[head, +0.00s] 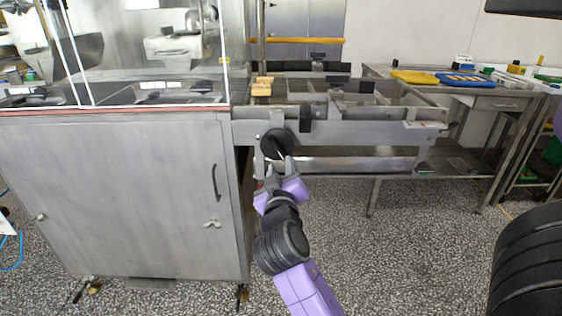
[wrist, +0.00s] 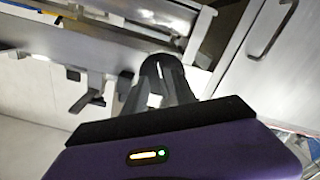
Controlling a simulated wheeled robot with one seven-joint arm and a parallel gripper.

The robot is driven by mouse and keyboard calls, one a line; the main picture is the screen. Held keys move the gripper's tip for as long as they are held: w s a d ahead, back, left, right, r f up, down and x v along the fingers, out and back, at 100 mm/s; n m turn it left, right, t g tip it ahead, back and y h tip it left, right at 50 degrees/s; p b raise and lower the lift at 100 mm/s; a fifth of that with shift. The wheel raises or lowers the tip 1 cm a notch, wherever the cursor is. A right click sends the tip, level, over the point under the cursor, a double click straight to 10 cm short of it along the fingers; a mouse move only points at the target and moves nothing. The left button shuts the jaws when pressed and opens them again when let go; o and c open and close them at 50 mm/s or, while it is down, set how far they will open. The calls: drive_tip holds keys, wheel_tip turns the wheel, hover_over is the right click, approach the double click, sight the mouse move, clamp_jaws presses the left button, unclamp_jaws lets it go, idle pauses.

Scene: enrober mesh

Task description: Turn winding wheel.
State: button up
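The winding wheel (head: 277,143) is a black round disc on the left end of the conveyor frame, just right of the steel cabinet. My gripper (head: 279,163) is just below and in front of it, pointing up at it. Its two grey fingers are apart, with a small pale piece showing near the tips. In the wrist view the fingers (wrist: 160,68) reach toward a dark rounded shape, probably the wheel, which they largely hide. I cannot tell whether they touch it. Nothing is clearly held.
The steel cabinet (head: 130,200) with a glass-walled top stands close on the left. The conveyor frame (head: 350,132) runs right, with a black block (head: 305,117) near the wheel. A table with yellow (head: 415,77) and blue (head: 460,80) trays is behind right. The speckled floor in front is clear.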

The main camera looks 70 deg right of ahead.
drive_tip(key=shift+v, duration=1.6)
